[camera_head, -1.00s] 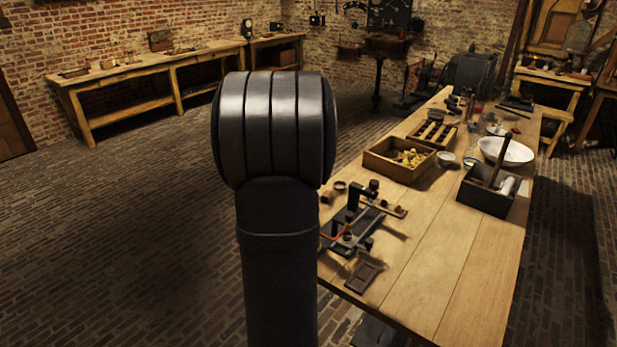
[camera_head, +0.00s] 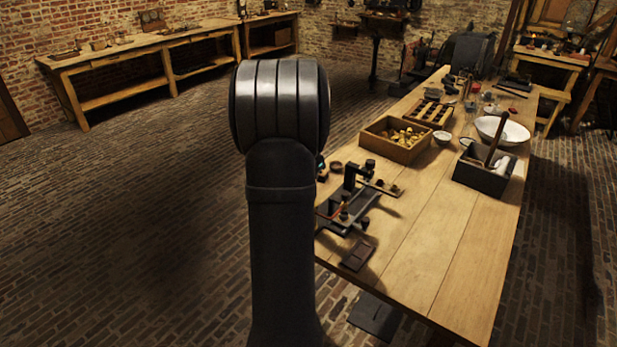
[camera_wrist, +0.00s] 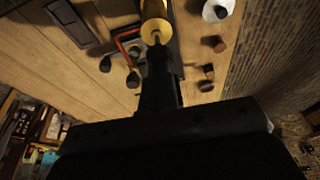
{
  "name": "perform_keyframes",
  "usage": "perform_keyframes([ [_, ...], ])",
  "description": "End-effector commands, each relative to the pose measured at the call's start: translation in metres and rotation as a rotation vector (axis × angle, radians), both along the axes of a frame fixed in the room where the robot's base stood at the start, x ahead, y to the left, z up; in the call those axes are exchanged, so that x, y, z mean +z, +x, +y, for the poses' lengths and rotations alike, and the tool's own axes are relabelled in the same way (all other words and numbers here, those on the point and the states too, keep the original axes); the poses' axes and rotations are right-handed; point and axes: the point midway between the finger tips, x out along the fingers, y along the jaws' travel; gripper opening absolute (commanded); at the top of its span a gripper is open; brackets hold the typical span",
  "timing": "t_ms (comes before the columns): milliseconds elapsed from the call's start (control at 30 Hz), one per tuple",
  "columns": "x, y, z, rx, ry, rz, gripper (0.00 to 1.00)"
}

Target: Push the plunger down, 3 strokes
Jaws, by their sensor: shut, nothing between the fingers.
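A pale yellow, round-ended piece (camera_wrist: 155,12), which looks like the plunger, shows at the top of the wrist view. My gripper (camera_wrist: 155,42) is shut and empty, its dark fingers narrowing to tips in front of the round end. I cannot tell whether they touch it. A dark apparatus with an upright post (camera_head: 350,178) stands on the near left part of the wooden table (camera_head: 440,240) in the head view. My arm fills the middle of that view, and my gripper does not show there. How far down the plunger is cannot be told.
A small dark plate (camera_head: 357,255) lies in front of the apparatus. Behind it are a wooden box of yellow pieces (camera_head: 370,143), a dark box with a handle (camera_head: 468,180) and a white bowl (camera_head: 515,139). The table's right front is clear.

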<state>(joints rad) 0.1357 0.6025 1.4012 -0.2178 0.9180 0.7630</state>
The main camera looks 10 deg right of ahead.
Motion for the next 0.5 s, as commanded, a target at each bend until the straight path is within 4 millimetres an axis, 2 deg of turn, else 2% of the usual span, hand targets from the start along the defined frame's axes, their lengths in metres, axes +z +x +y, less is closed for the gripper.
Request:
perform_keyframes([
  [167, -0.004, 0.0, 0.0, 0.0, 0.001, 0.001, 0.0],
  [333, -0.025, 0.0, 0.0, 0.001, 0.0, 0.002, 0.0],
  [500, -0.027, 0.0, 0.0, 0.0, 0.001, 0.002, 0.0],
])
